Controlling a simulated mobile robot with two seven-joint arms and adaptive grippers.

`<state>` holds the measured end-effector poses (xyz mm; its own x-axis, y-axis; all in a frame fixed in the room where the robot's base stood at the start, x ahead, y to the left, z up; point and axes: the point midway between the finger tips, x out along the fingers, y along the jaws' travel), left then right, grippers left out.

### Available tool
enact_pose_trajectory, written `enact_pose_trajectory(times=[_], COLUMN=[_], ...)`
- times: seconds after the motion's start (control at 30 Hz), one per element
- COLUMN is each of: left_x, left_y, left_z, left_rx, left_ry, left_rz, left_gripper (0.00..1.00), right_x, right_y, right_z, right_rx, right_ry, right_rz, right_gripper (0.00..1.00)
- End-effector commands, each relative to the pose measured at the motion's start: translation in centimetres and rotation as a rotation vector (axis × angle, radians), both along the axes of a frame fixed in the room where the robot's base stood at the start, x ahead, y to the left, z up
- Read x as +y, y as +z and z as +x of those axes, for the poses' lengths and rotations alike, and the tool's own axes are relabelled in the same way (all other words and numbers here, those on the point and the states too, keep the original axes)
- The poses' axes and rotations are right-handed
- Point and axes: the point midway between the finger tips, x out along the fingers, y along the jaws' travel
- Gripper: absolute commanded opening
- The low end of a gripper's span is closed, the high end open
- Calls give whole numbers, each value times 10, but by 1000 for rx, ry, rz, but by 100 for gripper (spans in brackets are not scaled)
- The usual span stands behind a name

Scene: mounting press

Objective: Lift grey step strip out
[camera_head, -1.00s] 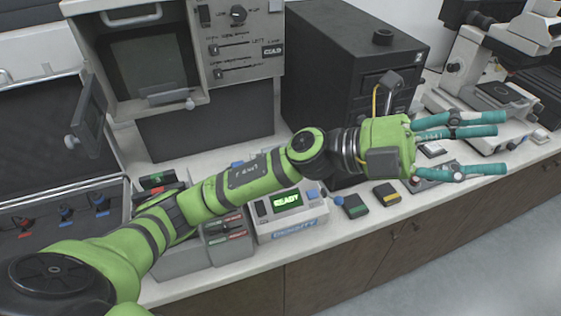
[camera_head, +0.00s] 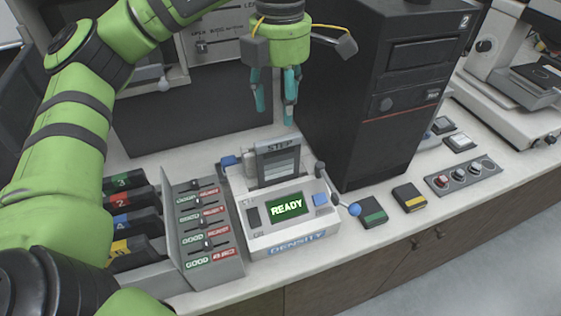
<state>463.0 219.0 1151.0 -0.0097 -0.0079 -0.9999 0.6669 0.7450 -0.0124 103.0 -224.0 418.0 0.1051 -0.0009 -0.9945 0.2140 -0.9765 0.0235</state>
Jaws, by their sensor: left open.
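The grey step strip (camera_head: 278,162), marked STEP, stands upright in the back of the white density meter (camera_head: 249,224). The meter's green display reads READY. Its lower end is hidden inside the meter. My left gripper (camera_head: 275,110) points down, with its teal fingers open and empty. In the picture its fingertips are just above the strip's top edge, apart from it. The exact depth between them is hard to tell. My right gripper is not in view.
A black tower unit (camera_head: 385,120) stands close on the right. A sorting rack (camera_head: 205,235) with GOOD and REDO labels stands left of the meter. A blue-knobbed lever (camera_head: 354,209) sticks out at the meter's right. Green-marked (camera_head: 373,212) and yellow-marked (camera_head: 409,197) black blocks lie near the front edge.

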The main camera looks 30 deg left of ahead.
Motion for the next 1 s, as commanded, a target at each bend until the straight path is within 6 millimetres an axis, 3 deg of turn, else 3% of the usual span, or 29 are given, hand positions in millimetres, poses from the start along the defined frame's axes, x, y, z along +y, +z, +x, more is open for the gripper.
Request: enact_pose_trajectory(times=[0.13, 0.47, 0.63, 0.87, 0.97, 1.0], left_x=[3, 6, 5, 5, 5, 5], left_y=[-13, -53, -72, -75, -74, -74], left_z=[-1, -1, -1, 0, 0, 0], left_rx=[0, 4, 1, -1, -1, -1], left_ry=[3, 1, 2, 2, 2, 2], left_rz=[8, 6, 5, 4, 4, 4], left_gripper=[53, 53, 53, 53, 17, 1], right_x=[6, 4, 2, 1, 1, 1], right_y=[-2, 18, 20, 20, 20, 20], right_z=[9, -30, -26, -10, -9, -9], right_rx=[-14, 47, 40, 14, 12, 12], right_ry=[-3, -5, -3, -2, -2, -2], right_rz=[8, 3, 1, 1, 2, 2], right_gripper=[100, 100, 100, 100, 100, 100])
